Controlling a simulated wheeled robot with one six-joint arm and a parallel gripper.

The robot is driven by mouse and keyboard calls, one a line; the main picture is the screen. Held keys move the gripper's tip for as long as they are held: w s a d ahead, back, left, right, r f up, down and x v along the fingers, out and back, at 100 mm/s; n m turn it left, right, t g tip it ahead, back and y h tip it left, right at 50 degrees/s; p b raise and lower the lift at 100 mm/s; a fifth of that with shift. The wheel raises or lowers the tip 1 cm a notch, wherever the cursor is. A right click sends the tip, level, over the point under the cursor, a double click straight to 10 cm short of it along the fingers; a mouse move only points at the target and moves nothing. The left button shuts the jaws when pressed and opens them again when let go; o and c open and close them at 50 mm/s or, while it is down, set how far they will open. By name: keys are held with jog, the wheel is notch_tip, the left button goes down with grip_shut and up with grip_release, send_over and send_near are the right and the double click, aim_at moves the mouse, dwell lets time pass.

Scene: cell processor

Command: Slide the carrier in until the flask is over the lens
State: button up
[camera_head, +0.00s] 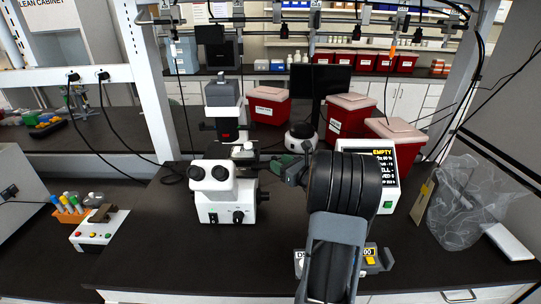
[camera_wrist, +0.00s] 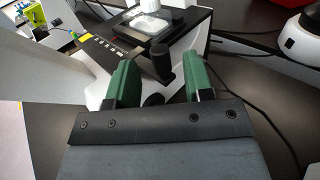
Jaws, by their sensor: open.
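The white microscope (camera_head: 232,207) stands on the black bench left of centre in the head view. In the wrist view its dark stage (camera_wrist: 178,38) is at the top, with a bright, clear flask-like piece (camera_wrist: 148,24) on it. This seems to be the flask in its carrier; the lens under it is hidden. A dark upright knob (camera_wrist: 164,62) stands at the stage's near edge. My gripper (camera_wrist: 162,78) has green fingers, open, one on each side of the knob in the picture. I cannot tell whether they touch it. In the head view my gripper (camera_head: 296,168) is right of the microscope.
Red bins with white lids (camera_head: 346,117) and a white instrument with an "EMPTY" screen (camera_head: 384,165) stand behind and right of my arm. A crumpled clear bag (camera_head: 465,205) lies at the right. A tube rack (camera_head: 70,212) and button box (camera_head: 98,232) are at the left.

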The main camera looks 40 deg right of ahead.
jog(key=shift+w+a+p, duration=0.25)
jog(key=shift+w+p, duration=0.05)
jog(key=shift+w, duration=1)
jog(key=shift+w+a+p, duration=0.2)
jog(key=shift+w+p, duration=0.1)
jog(key=shift+w, duration=1)
jog(key=shift+c, duration=0.3)
grip_shut()
